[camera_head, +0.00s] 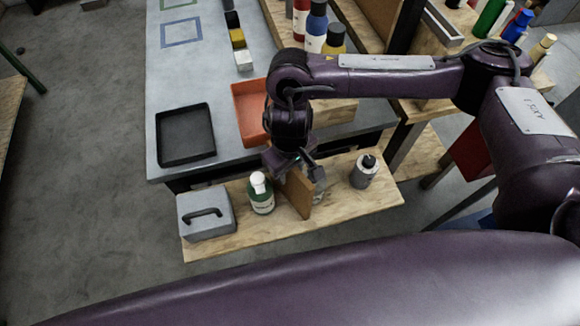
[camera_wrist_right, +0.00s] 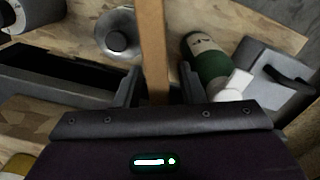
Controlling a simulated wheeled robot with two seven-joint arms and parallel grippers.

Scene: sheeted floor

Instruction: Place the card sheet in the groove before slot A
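The card sheet is a thin brown panel (camera_head: 298,192) standing upright on the low wooden board (camera_head: 235,235) in the head view. It also shows edge-on in the wrist view (camera_wrist_right: 153,45). My right gripper (camera_head: 292,165) is over its top edge. In the wrist view my right gripper's fingers (camera_wrist_right: 160,92) are on either side of the sheet, with a visible gap at least on the right side, so it looks open around it. My left gripper is not in view. I cannot make out a groove or a slot A label.
A green bottle (camera_head: 261,194) stands close left of the sheet, with a grey handled box (camera_head: 206,212) beyond. A grey bottle (camera_head: 364,171) stands to the right. A black tray (camera_head: 185,134) and an orange tray (camera_head: 250,108) lie on the grey table (camera_head: 215,60).

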